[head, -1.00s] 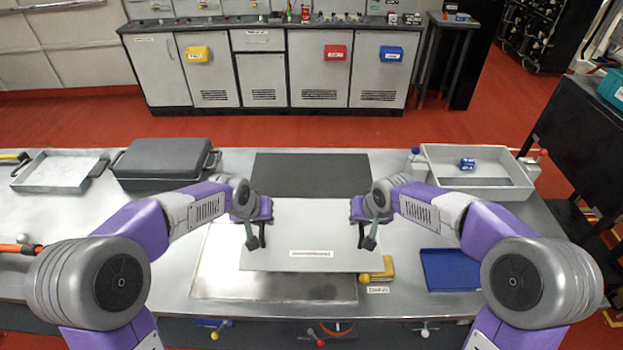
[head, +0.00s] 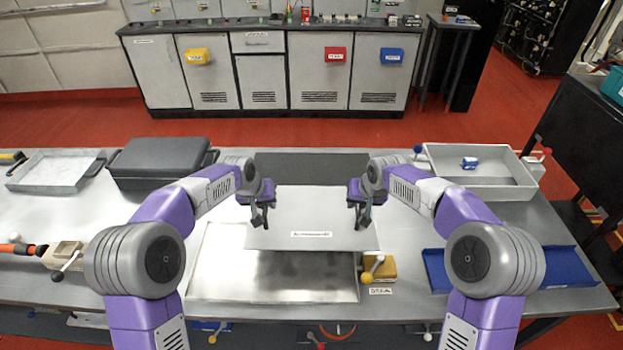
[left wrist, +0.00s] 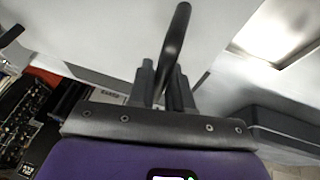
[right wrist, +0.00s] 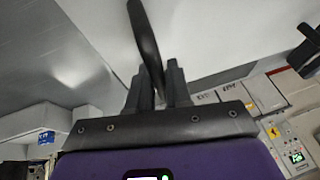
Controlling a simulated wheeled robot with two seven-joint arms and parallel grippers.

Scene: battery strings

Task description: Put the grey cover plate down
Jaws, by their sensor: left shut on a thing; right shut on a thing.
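The grey cover plate (head: 312,215) hangs between my two grippers, roughly level, with a white label near its front edge. My left gripper (head: 260,216) is shut on the plate's left handle, a dark bar in the left wrist view (left wrist: 175,45). My right gripper (head: 361,214) is shut on the right handle, a dark bar in the right wrist view (right wrist: 144,35). The plate overlaps the far part of a shiny metal panel (head: 222,275) and the near edge of a dark grey mat (head: 310,166). Its height above the bench is hard to tell.
A closed dark grey case (head: 160,160) and a shallow grey tray (head: 58,170) stand at the left. A pale bin (head: 510,190) with a blue item is at the right. A yellow block (head: 380,268) and a blue tray (head: 550,270) lie in front of it.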

